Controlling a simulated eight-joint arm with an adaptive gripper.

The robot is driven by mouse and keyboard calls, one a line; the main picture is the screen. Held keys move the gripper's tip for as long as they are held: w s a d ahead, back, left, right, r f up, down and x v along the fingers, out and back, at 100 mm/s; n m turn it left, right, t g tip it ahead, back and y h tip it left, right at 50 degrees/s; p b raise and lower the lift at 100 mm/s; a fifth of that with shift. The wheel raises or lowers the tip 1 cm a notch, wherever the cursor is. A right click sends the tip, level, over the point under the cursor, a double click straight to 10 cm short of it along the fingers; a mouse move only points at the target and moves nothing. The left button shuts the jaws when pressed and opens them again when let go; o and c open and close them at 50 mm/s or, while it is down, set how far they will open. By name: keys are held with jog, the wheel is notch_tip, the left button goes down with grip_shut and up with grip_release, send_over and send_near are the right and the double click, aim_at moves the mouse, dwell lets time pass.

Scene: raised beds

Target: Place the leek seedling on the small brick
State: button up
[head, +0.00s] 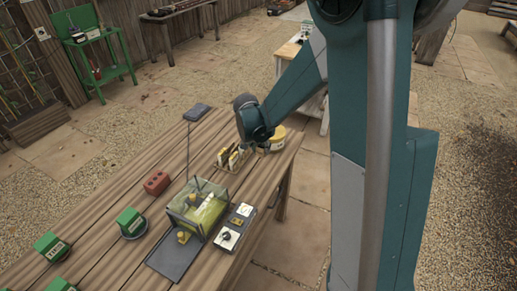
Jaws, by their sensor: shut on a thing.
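The small brick (156,183) is a red-brown block lying alone on the slatted wooden table, left of the clear-sided box. My arm reaches in from the upper right, and its dark wrist end (250,122) is over the far right part of the table. It is above and close to a small wooden rack, well to the right of the brick. My gripper's fingers cannot be made out at that end, nor what is between them. I cannot pick out the leek seedling with certainty. Nothing shows on top of the brick.
A clear-sided box (200,207) stands mid-table, with a dark tray (175,256) and a small panel (236,228) beside it. A thin rod (188,150) rises behind it. Green labelled blocks (131,223) stand left. The wooden rack (232,164) holds yellow-white pieces, near a yellow round container (276,142).

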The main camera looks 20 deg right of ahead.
jog(key=shift+a, duration=0.1)
jog(key=shift+n+y, duration=0.3)
jog(key=shift+n, duration=0.5)
jog(key=w+a, duration=0.1)
jog(key=a, duration=0.3)
jog(key=w+a+r+p, duration=0.1)
jog(key=a, duration=0.3)
jog(key=w+a+r, duration=0.1)
jog(key=w+a, duration=0.1)
jog(key=a, duration=0.2)
jog(key=shift+w+a, duration=0.1)
jog(key=shift+a, duration=0.25)
jog(key=w+a+r+n+p, duration=0.1)
jog(key=w+a+r+p, duration=0.1)
jog(key=a, duration=1)
notch_tip(320, 180, up, 2)
jog(key=n+t+y+p, duration=0.1)
jog(key=n+p, duration=0.1)
send_over(157, 176)
jog(key=s, duration=0.1)
jog(key=shift+s+a+r, duration=0.15)
jog(key=shift+a, duration=0.3)
jog(key=shift+f+b, duration=0.45)
jog(key=shift+f, duration=2.7)
jog(key=shift+f, duration=0.1)
jog(key=shift+f, duration=1.75)
